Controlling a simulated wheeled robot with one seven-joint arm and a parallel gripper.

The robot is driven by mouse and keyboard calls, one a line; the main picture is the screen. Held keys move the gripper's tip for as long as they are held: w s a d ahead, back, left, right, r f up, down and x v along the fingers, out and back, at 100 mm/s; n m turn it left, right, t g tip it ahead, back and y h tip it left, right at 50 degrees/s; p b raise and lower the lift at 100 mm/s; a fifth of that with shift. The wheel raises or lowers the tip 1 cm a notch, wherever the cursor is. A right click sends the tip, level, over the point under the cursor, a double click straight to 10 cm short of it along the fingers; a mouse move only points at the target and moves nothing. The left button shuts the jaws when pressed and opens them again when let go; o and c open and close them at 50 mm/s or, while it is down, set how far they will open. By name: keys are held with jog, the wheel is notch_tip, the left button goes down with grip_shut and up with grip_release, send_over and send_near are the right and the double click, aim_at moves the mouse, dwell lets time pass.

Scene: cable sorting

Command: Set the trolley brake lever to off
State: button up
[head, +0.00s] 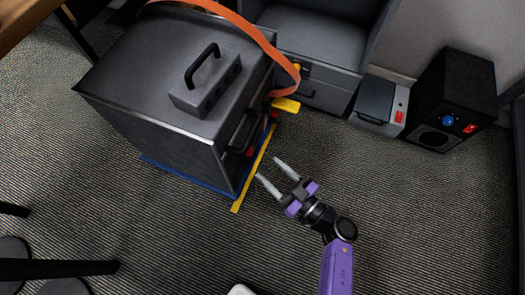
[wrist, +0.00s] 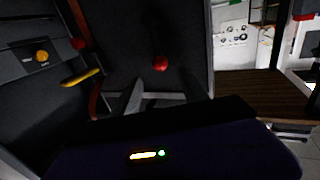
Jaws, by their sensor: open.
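The dark grey trolley (head: 150,135) stands left of centre in the head view. Low on its right-hand side are a near red knob (head: 250,152) and a farther red knob (head: 275,113). In the wrist view the near red knob (wrist: 160,62) shows against a dark panel, and the other red knob (wrist: 78,43) is to its left. I cannot tell which knob belongs to the brake lever, nor its setting. My gripper (head: 268,169) is open and empty, low beside the trolley's right side, apart from it. Its fingers also show in the wrist view (wrist: 160,98).
A black box with a handle (head: 205,85) and an orange strap (head: 250,30) lie on the trolley. Blue and yellow tape (head: 252,170) marks the floor. A yellow pedal-like part (head: 285,104) juts out behind. A black speaker-like box (head: 450,100) stands right. The carpet right of my gripper is clear.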

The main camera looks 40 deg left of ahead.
aim_at(249, 156)
jog(key=w+a+b, duration=0.1)
jog(key=a+b, duration=0.2)
jog(key=a, duration=0.4)
jog(key=shift+a, duration=0.25)
jog(key=shift+c, duration=0.4)
grip_shut()
jog(key=shift+w, duration=0.1)
dwell(0.6)
